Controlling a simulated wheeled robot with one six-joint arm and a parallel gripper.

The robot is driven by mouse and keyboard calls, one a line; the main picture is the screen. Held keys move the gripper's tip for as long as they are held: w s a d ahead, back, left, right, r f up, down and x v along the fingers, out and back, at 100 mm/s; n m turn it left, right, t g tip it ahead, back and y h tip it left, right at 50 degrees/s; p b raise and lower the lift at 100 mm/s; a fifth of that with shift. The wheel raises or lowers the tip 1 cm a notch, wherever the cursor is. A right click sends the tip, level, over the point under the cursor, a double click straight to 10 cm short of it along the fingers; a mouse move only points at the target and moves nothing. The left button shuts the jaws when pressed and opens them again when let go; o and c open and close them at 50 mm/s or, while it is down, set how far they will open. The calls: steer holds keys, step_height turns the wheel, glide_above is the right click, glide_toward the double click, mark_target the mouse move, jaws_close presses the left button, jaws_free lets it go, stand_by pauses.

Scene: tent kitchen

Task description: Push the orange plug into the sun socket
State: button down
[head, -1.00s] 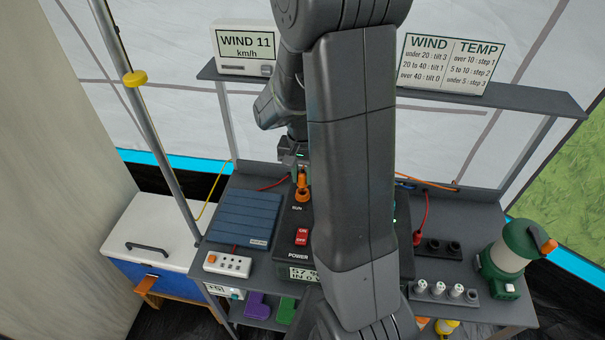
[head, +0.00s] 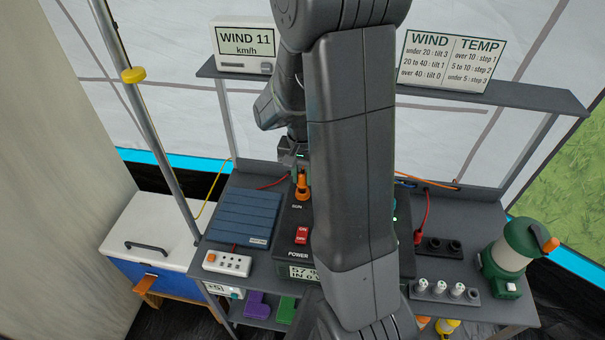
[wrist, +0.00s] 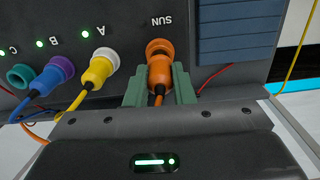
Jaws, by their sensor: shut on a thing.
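The orange plug (wrist: 160,75) is in my gripper (wrist: 160,88), between its two green fingertips, with an orange cable trailing back under the gripper. Its front end is at the orange ring of the sun socket (wrist: 158,46), marked SUN, in line with it. The wrist view does not show clearly how deep it sits. In the head view the orange plug (head: 302,189) stands at the power box, just below my gripper (head: 301,172); my arm hides much of the box.
In the wrist view a yellow plug (wrist: 99,70) is in socket A and a blue plug (wrist: 52,78) in purple socket B. Teal socket C (wrist: 20,76) is empty. A blue ribbed panel (head: 240,220) lies left of the box. A lantern (head: 511,250) stands at right.

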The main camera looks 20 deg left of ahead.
steer(key=shift+f+b, duration=0.85)
steer(key=shift+f, duration=0.3)
steer(key=c, duration=1.2)
jaws_free()
steer(key=shift+o, duration=0.2)
step_height(320, 180, up, 14)
steer(key=shift+f, duration=0.1)
steer(key=shift+f, duration=0.1)
step_height(320, 180, down, 14)
steer(key=shift+r, duration=0.45)
